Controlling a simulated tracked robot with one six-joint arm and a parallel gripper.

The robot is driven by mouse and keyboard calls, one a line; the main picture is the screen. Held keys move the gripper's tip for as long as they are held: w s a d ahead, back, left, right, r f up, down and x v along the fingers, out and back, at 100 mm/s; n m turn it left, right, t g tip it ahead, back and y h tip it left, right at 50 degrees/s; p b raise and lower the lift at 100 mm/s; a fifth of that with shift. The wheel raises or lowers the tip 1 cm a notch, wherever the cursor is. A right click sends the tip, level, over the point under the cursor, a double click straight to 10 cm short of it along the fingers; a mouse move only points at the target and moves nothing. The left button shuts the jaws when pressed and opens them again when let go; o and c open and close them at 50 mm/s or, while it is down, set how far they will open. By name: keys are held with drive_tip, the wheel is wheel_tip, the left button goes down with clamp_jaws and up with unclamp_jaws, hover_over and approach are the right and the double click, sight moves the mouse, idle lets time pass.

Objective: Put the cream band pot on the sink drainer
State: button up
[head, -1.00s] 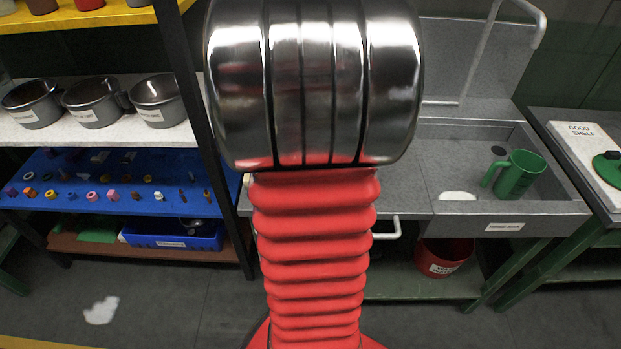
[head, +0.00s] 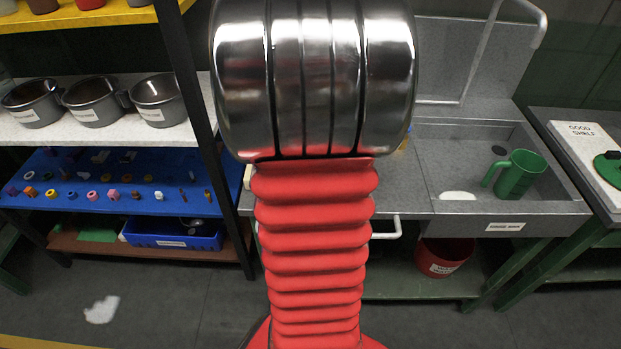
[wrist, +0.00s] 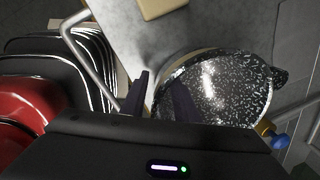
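A speckled dark pot (wrist: 228,88) with a cream band along its upper left edge fills the right of the wrist view. A dark handle or lug shows at its right. My gripper (wrist: 160,88) has its two dark fingers apart, at the pot's left side. The right finger overlaps the pot and the left one is outside it. I see no clear grip on the wall. The pot and gripper are hidden behind my arm in the head view. The grey sink unit (head: 425,190) is at the right; its left part, where a drainer could be, is mostly hidden by my arm.
A green jug (head: 518,175) stands in the sink basin. Three grey pots (head: 97,103) stand on the white shelf at left. A red bucket (head: 445,258) is below the sink. A cream block (wrist: 160,8) and a metal rail (wrist: 84,48) are near the gripper.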

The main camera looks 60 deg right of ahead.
drive_tip(key=shift+r, duration=0.1)
wheel_tip(320, 180, up, 12)
drive_tip(key=a, duration=0.1)
drive_tip(key=shift+w+a, duration=0.15)
drive_tip(key=shift+a, duration=0.2)
idle(0.8)
drive_tip(key=w+a+r+n+t, duration=0.15)
drive_tip(key=w+a+n, duration=0.25)
drive_tip(key=a+n, duration=0.45)
drive_tip(key=w+a+r+n+t, duration=0.15)
drive_tip(key=w+a+n, duration=0.25)
drive_tip(key=a+n, duration=0.45)
drive_tip(key=s+a+n+t+y, duration=0.1)
drive_tip(key=a+n+t, duration=0.1)
drive_tip(key=a+n, duration=1.6)
drive_tip(key=shift+s+a+r+n+t+y, duration=0.3)
drive_tip(key=shift+s+a+r+n+t, duration=0.1)
drive_tip(key=shift+n, duration=0.5)
